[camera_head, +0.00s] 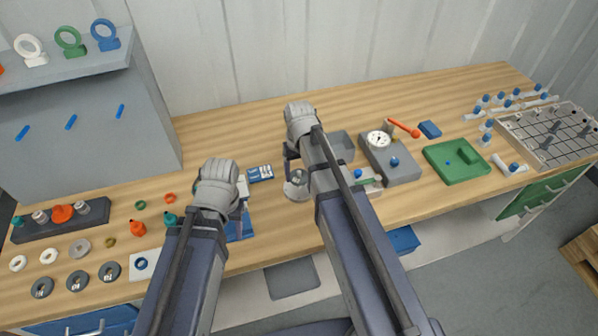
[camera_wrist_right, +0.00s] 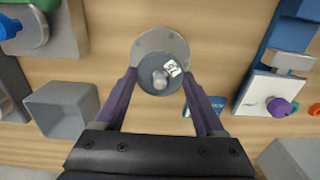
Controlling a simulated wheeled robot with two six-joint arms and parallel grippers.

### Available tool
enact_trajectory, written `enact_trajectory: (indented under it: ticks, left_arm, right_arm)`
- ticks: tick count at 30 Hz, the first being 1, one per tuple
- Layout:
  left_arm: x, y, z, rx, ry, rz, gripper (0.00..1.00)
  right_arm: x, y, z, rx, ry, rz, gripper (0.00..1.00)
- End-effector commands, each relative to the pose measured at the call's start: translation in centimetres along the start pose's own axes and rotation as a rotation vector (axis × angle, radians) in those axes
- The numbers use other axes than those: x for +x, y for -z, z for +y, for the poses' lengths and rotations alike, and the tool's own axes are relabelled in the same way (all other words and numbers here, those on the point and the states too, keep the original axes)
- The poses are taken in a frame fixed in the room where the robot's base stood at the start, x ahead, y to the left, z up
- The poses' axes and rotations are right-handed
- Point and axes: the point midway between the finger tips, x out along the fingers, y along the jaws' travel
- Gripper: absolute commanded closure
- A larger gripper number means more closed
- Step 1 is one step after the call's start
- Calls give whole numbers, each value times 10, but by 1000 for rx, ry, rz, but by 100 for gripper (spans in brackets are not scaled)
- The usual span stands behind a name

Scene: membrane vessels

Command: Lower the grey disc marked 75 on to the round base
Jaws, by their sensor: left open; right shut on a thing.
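The grey disc marked 75 (camera_wrist_right: 150,83) is between the two purple fingers of my right gripper (camera_wrist_right: 160,76), which is shut on it. It has a pale central knob and a white label. The round base (camera_wrist_right: 158,37) is a flat grey plate on the table, partly hidden behind the disc in the right wrist view. The base also shows in the head view (camera_head: 293,194), below my right gripper (camera_head: 292,156). The gap between disc and base cannot be judged. My left gripper (camera_head: 236,208) is open, beside a white-and-blue stand (camera_head: 243,187), left of the base.
A blue labelled card (camera_head: 260,173) lies between the grippers. A grey open box (camera_head: 342,147) and a grey block with a dial (camera_head: 390,160) stand to the right. Several grey discs (camera_head: 78,280) lie at far left. The table behind the grippers is clear.

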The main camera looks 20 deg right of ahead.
Motion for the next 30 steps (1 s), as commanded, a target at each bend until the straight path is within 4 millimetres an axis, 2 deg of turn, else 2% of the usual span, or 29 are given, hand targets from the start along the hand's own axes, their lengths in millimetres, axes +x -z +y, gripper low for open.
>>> enact_trajectory:
  ticks: [7, 8, 15, 24, 30]
  left_arm:
    - [0, 0, 0, 0, 0, 0, 50]
    - [0, 0, 0, 0, 0, 0, 50]
    - [0, 0, 0, 0, 0, 0, 50]
    - [-1, 0, 0, 0, 0, 0, 50]
    - [-12, -1, -1, 0, 0, 0, 50]
  right_arm:
    - [0, 0, 0, 0, 0, 0, 83]
    - [0, 0, 0, 0, 0, 0, 28]
    - [0, 0, 0, 0, 0, 0, 1]
    - [-1, 0, 0, 0, 0, 0, 0]
    - [-12, 0, 0, 0, 0, 0, 0]
